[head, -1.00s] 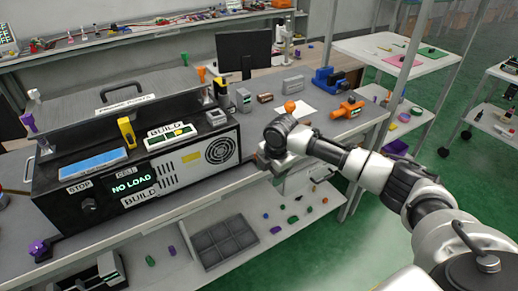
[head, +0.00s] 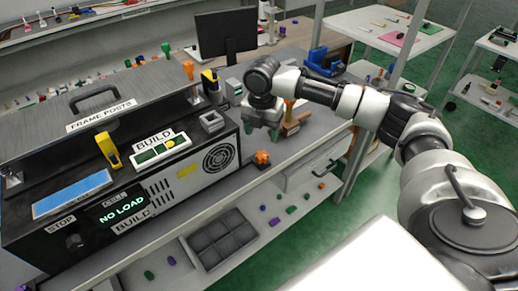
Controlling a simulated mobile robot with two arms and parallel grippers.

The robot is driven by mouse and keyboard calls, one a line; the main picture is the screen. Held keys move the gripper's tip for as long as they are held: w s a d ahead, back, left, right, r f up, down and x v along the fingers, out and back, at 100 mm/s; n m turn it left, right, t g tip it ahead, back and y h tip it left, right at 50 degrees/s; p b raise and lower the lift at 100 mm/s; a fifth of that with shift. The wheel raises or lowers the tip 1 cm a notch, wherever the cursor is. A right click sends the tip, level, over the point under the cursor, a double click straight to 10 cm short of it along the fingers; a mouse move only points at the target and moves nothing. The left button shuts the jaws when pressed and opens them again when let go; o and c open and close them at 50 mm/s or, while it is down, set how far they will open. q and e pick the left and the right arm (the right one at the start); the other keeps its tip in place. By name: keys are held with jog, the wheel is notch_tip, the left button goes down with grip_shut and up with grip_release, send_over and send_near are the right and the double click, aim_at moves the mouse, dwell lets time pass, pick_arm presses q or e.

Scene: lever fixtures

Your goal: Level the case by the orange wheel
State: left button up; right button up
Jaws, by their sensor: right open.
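The case (head: 150,190) is a black box with a grey lid, labels and a green display reading NO LOAD, on the bench at the left. My right gripper (head: 262,134) points down just above and behind the wheel in the picture, beside the right end of the case. It is open, with nothing seen between its fingers; whether it touches the wheel cannot be told. My left gripper is not in view.
Orange parts (head: 290,122) and a blue vise-like tool (head: 325,62) lie on the bench beyond my right arm. A black monitor (head: 226,36) stands behind. A grey divided tray (head: 217,238) and small parts lie on the lower shelf.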

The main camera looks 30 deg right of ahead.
aim_at(262, 155)
jog(key=f, duration=0.3)
jog(key=shift+s+f, duration=0.2)
jog(key=shift+s, duration=0.05)
jog(key=f, duration=0.4)
jog(key=shift+w+f+p, duration=0.1)
jog(key=shift+w+p, duration=0.1)
jog(key=shift+p, duration=0.1)
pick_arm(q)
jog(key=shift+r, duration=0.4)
pick_arm(e)
jog(key=shift+f, duration=0.65)
jog(key=c, duration=0.9)
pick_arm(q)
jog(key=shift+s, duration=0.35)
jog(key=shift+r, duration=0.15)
